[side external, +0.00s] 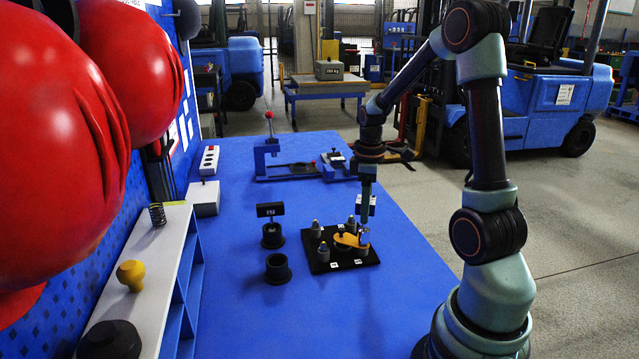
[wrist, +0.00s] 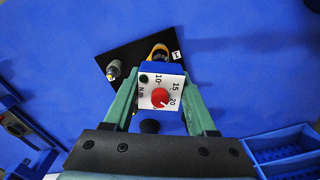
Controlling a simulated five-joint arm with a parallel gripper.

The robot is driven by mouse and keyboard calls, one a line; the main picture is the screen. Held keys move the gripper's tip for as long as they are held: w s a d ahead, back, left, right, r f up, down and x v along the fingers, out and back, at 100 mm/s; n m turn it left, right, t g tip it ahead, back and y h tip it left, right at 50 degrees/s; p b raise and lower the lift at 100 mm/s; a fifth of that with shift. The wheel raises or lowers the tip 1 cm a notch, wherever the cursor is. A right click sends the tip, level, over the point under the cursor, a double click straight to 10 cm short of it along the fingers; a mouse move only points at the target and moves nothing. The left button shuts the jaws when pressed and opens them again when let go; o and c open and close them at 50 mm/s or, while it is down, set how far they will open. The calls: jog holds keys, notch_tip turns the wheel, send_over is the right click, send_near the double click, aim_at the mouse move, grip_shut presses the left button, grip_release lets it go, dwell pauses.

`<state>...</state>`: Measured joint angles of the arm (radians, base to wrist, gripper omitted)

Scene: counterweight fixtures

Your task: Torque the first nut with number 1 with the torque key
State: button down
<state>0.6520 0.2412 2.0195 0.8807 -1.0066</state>
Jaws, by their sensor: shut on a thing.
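My gripper (wrist: 158,104) is shut on the torque key (wrist: 158,80), a blue body with a white dial face marked 10, 15, 20 and N m and a red knob. In the side external view my gripper (side external: 367,188) points down over the right side of a black plate (side external: 325,266). A yellow-orange part (side external: 347,240) lies among several grey posts with pale tips on this plate. In the wrist view the orange part (wrist: 160,50) shows just beyond the key, beside a white label (wrist: 175,56) reading 1. The key hides the first nut; I cannot tell whether they touch.
A black stand with a small display (side external: 271,210) and an empty black ring holder (side external: 278,268) stand left of the plate. A blue press fixture (side external: 267,160) is behind. A white shelf (side external: 150,270) edges the left. The blue table is clear in front.

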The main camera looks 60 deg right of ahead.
jog(key=shift+f, duration=0.4)
dwell(0.3)
dwell(0.4)
jog(key=m, duration=0.6)
jog(key=shift+m, duration=0.7)
jog(key=m, duration=0.5)
jog(key=shift+r, duration=0.1)
dwell(0.3)
jog(key=shift+r, duration=1.95)
